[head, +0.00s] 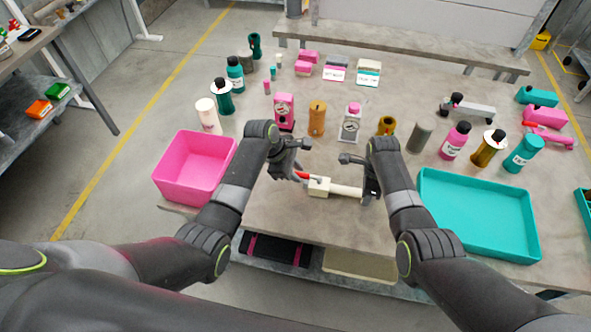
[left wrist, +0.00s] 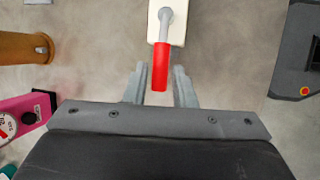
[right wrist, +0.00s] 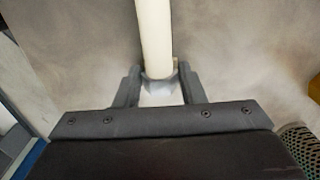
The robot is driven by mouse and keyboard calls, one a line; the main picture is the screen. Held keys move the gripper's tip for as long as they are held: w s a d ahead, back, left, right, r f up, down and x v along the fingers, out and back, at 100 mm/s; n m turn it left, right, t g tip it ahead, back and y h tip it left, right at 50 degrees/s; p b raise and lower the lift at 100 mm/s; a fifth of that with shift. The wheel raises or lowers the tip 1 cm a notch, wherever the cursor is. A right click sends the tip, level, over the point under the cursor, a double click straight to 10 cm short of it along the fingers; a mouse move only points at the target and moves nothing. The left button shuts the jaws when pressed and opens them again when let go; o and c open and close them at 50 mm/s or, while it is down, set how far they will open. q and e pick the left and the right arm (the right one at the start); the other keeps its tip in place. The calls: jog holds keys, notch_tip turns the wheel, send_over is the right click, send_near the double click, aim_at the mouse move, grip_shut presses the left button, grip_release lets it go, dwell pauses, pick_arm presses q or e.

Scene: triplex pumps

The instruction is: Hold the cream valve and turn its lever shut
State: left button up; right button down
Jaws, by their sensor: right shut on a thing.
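The cream valve (head: 320,187) lies over the front middle of the table, with its body on the left and a cream pipe to the right. Its red-gripped lever (head: 301,175) points left from the body. In the left wrist view the red lever grip (left wrist: 160,66) reaches between the fingers of my left gripper (left wrist: 159,88). Those fingers are open, with a gap on both sides of it. My right gripper (right wrist: 160,88) is shut on the cream pipe end (right wrist: 154,40) of the valve. The fingertips hide part of that end.
A pink bin (head: 193,168) stands at the table's left and a teal tray (head: 480,215) at the right. Pink and orange gauge-like items (head: 284,112) and several bottles stand behind the valve. The table (head: 285,210) in front of the valve is clear.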

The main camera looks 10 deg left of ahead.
pick_arm(q)
grip_shut()
jog(key=shift+s, duration=0.1)
jog(key=shift+s+d+n+t+y, duration=0.15)
jog(key=shift+s+n+t+y, duration=0.2)
jog(key=shift+s+n, duration=0.55)
jog(key=shift+s+d+n+t+y, duration=0.25)
jog(key=shift+s+n+t+y, duration=0.1)
jog(key=shift+n, duration=0.7)
jog(key=shift+s+d+n+t+y, duration=0.2)
jog(key=shift+s+n, duration=0.15)
jog(key=shift+n, duration=0.7)
jog(key=shift+o, duration=1.9)
grip_release()
